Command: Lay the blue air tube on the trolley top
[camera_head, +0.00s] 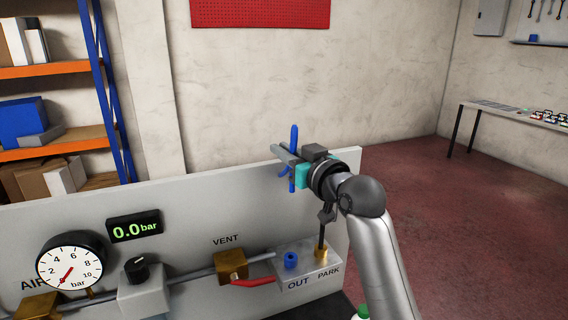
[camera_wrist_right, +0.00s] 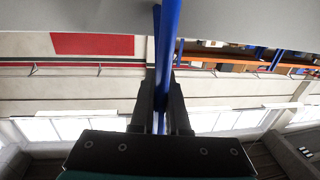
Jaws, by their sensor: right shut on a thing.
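Parts of the tube show above and below the fingers. In the right wrist view, the tube (camera_wrist_right: 167,45) runs between the two fingers of the right gripper (camera_wrist_right: 161,95), which are shut on it. The tube's full length and far end cannot be made out. My left gripper is not in view. I cannot pick out the trolley top in either view.
The grey panel (camera_head: 200,204) carries a round gauge (camera_head: 70,266), a 0.0 bar display (camera_head: 134,226), a VENT valve (camera_head: 231,264), a blue OUT port (camera_head: 291,260) and a brass PARK fitting (camera_head: 322,254). Shelving (camera_head: 60,140) stands left. Open floor (camera_head: 440,220) lies right.

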